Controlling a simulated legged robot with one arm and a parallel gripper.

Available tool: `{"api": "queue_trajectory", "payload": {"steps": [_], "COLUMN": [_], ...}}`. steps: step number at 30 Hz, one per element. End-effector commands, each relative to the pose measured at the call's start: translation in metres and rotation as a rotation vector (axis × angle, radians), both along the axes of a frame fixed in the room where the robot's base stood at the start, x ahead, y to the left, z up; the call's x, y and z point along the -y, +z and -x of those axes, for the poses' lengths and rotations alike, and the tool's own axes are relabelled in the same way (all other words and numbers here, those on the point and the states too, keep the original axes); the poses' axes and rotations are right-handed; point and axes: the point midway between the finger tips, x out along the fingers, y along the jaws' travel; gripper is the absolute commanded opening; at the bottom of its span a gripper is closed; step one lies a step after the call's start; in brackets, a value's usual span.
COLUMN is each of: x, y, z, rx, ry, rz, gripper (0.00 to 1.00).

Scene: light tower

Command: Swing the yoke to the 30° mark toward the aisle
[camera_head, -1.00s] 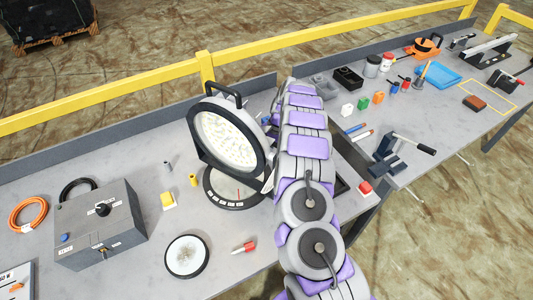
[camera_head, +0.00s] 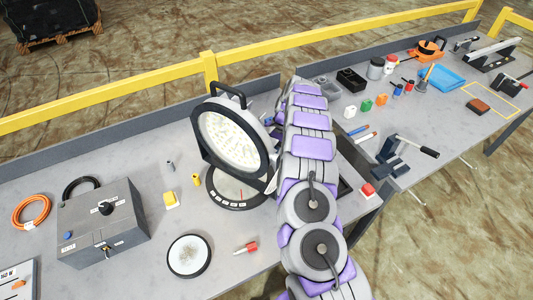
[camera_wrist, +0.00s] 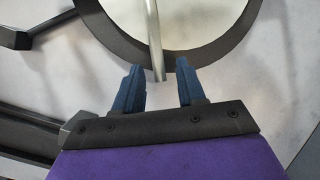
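The round lamp head (camera_head: 230,140), with a dark rim and a handle on top, stands tilted on the bench. Below it is a round dark-rimmed base (camera_head: 236,204) with small white labels and a red pointer (camera_head: 241,194). A short piece of the yoke (camera_head: 271,184) shows at the lamp's lower right; my arm hides the rest. My gripper is hidden in the head view. In the wrist view my gripper (camera_wrist: 157,76) has its two blue fingers apart. The end of a pale metal rod (camera_wrist: 154,45) reaches between the fingertips, with gaps on both sides. A dark ring (camera_wrist: 120,45) lies beyond.
A grey control box (camera_head: 100,225) and an orange cable coil (camera_head: 31,211) are at left. A round lens (camera_head: 188,256), a yellow block (camera_head: 171,200) and a red-tipped item (camera_head: 246,248) lie near the base. A clamp (camera_head: 405,155) stands at right. A yellow rail (camera_head: 140,93) runs behind.

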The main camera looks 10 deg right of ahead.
Motion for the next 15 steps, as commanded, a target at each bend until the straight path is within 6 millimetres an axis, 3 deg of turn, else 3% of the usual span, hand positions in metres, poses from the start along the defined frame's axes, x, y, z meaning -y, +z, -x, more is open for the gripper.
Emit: {"api": "queue_trajectory", "payload": {"steps": [15], "x": [0.037], "y": [0.092], "z": [-0.020], "rx": [0.002], "ry": [0.000], "rz": [0.003], "gripper": [0.40]}}
